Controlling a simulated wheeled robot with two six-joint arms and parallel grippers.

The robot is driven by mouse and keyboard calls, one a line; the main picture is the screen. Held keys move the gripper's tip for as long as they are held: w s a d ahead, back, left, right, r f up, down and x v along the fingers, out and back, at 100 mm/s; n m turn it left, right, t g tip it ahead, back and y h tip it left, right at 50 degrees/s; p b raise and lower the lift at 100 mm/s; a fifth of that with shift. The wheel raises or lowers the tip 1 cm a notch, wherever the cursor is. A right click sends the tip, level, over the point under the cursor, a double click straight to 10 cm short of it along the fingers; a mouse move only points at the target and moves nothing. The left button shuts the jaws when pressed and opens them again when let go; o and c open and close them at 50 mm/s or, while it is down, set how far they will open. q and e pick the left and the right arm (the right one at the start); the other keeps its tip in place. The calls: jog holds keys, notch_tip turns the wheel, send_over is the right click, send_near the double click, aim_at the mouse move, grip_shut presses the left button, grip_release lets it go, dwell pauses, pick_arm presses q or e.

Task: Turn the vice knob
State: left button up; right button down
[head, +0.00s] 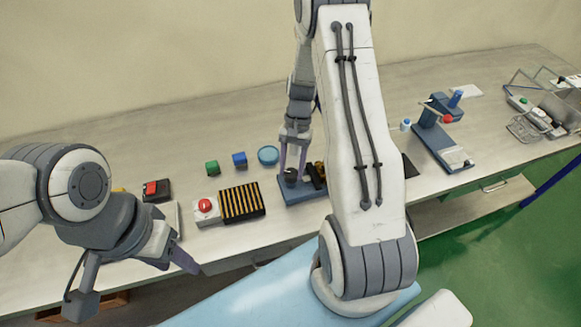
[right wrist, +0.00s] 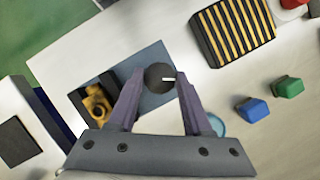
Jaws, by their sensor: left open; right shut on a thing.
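The vice knob (right wrist: 160,77) is a dark round knob with a white mark line, on a blue-grey base plate (right wrist: 150,58). My right gripper (right wrist: 158,88) is shut on the knob, with one purple finger on each side of it. In the head view my right gripper (head: 292,165) points down at the knob from above, and the knob (head: 291,175) shows small between the fingers. A black and yellow-brown part (right wrist: 97,105) stands on the same plate. My left gripper (head: 180,262) is open and empty at the table's front edge, away from the knob.
A black and yellow striped box (head: 242,202) and a red button box (head: 206,207) stand left of the vice. A blue stand (head: 440,140) is further right.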

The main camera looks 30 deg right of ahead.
jog(key=m+t, duration=0.1)
jog(key=m, duration=0.2)
jog(key=shift+d+m+y, duration=0.15)
jog(key=shift+m+y, duration=0.15)
jog(key=shift+m, duration=0.1)
jog(key=m+t, duration=0.1)
jog(key=m, duration=0.1)
jog(key=shift+m+t, duration=0.3)
jog(key=shift+m, duration=0.1)
jog(key=m+t+b, duration=0.1)
jog(key=m, duration=0.1)
jog(key=shift+s+m, duration=0.15)
jog(key=shift+m, duration=0.15)
jog(key=shift+m+t+b, duration=0.6)
jog(key=shift+m+b, duration=0.15)
jog(key=shift+m, duration=0.95)
jog(key=shift+c, duration=1.6)
grip_release()
jog(key=shift+s, duration=0.1)
jog(key=v, duration=1)
jog(key=shift+r, duration=0.25)
